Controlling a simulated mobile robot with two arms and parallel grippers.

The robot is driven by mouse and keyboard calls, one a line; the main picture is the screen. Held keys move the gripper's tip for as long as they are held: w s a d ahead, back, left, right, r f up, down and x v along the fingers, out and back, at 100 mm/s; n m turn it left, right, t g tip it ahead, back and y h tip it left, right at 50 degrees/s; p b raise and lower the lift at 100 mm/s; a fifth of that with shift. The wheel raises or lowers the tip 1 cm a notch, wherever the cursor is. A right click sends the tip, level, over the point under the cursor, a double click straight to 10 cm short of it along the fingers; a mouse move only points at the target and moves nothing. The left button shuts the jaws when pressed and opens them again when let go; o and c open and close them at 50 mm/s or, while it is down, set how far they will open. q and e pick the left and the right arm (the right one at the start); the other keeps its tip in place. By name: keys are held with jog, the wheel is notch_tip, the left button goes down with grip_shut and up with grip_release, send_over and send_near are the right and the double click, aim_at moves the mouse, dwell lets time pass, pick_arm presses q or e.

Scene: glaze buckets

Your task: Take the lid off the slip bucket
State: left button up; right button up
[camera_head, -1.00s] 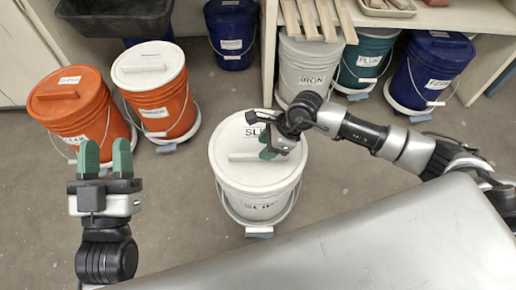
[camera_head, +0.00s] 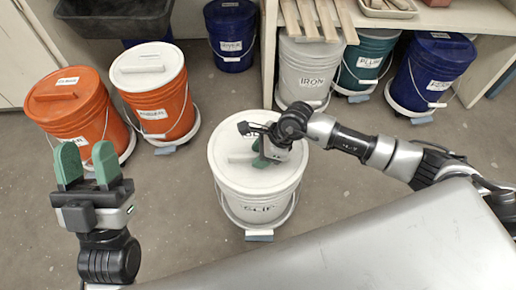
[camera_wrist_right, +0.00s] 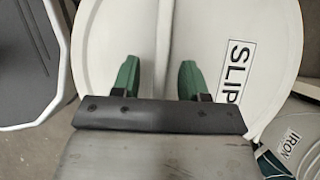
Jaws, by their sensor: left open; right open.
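The white slip bucket (camera_head: 258,203) stands on the floor in the middle of the head view, with its white lid (camera_head: 235,174) on top. The lid has a raised bar handle (camera_head: 238,157), partly hidden by my right gripper. My right gripper (camera_head: 262,158) is over the lid by the handle. In the right wrist view the green fingers are apart, one on each side of the pale handle bar (camera_wrist_right: 160,45); the lid (camera_wrist_right: 265,30) shows its SLIP label. I cannot tell whether the fingers touch the bar. My left gripper (camera_head: 88,168) is open and empty, left of the bucket.
Two orange buckets (camera_head: 77,118) (camera_head: 160,105) stand at the left. A blue bucket (camera_head: 232,45) is at the back. The IRON bucket (camera_head: 304,75), a teal bucket (camera_head: 366,65) and another blue bucket (camera_head: 432,75) stand under the shelf at the right. Floor around the slip bucket is clear.

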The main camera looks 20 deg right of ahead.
grip_shut()
dwell(0.4)
